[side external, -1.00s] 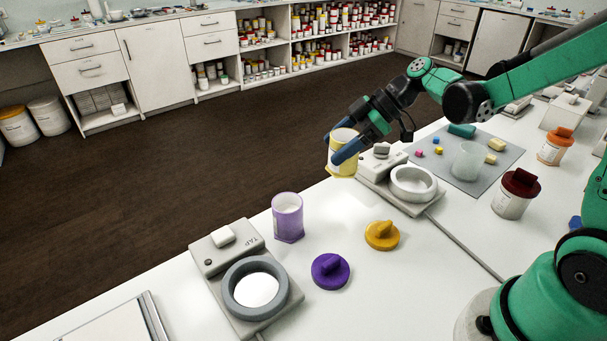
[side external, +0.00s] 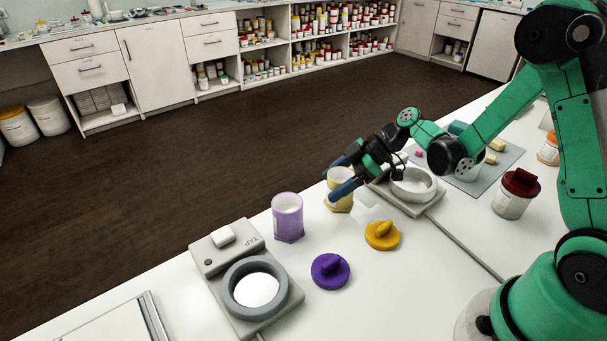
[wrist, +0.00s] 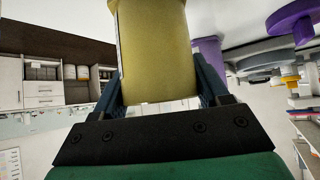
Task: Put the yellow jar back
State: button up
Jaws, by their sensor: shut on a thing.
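The yellow jar (side external: 341,203) is upright and lidless at the table's far edge, to the right of the purple jar (side external: 287,217). My gripper (side external: 340,182) is shut on the yellow jar, with a blue finger on either side of it. In the wrist view the yellow jar (wrist: 154,50) fills the space between the fingers. In the side view its base is at or very near the table top; I cannot tell whether it touches. The yellow lid (side external: 382,236) lies on the table in front of the jar.
The purple lid (side external: 330,271) lies near a grey device with a ring (side external: 227,289). A second ringed device (side external: 425,205) stands close right of the yellow jar. A jar with a dark red lid (side external: 514,195) stands further right. The table between the lids and that jar is clear.

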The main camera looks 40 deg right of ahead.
jog(key=shift+f, duration=0.15)
jog(key=o, duration=1.4)
jog(key=shift+o, duration=0.2)
jog(key=shift+d+r, duration=0.1)
jog(key=shift+r, duration=0.2)
jog(key=v, duration=1.1)
jog(key=s+a+r+m+t+h, duration=0.2)
jog(key=s+a+m+h, duration=0.3)
jog(key=a+m+h, duration=0.3)
jog(key=shift+r+m, duration=0.45)
jog(key=shift+m, duration=1.35)
